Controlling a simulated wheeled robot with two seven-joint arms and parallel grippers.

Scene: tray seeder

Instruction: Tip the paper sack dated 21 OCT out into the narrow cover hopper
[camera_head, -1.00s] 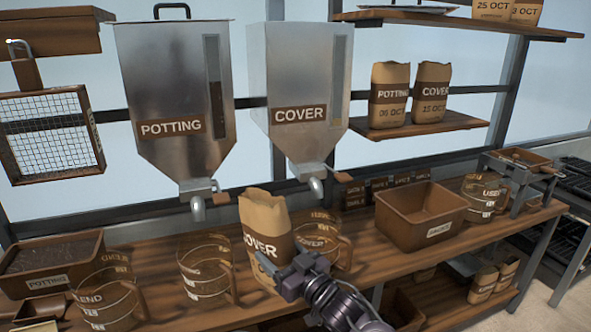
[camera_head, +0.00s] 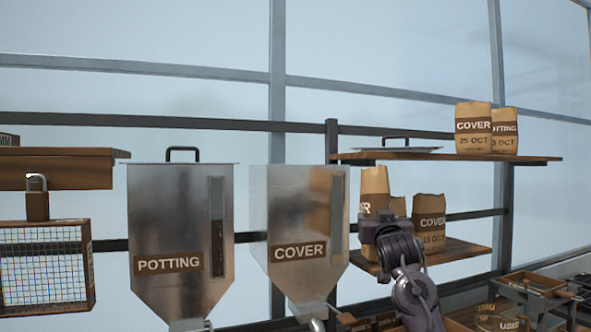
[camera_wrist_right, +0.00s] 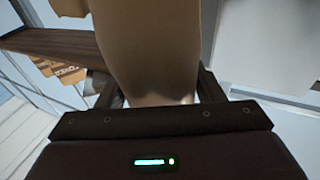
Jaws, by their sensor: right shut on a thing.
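My right gripper (camera_head: 378,228) is shut on a brown paper sack (camera_head: 374,186), held upright just right of the cover hopper, near the height of its upper part. Only the label end "ER" shows; its date is hidden. In the right wrist view the sack (camera_wrist_right: 150,50) stands between the fingers (camera_wrist_right: 155,98). The narrow cover hopper (camera_head: 285,215) is a grey metal funnel labelled COVER, with no lid seen on top and a sight strip on its front. My left gripper is out of view.
The potting hopper (camera_head: 165,220) stands left with its handled lid on. A loose lid (camera_head: 390,149) lies on the upper shelf (camera_head: 450,160), beside two sacks. The lower shelf (camera_head: 455,250) holds a 15 OCT cover sack (camera_head: 429,222) and another sack close behind my gripper.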

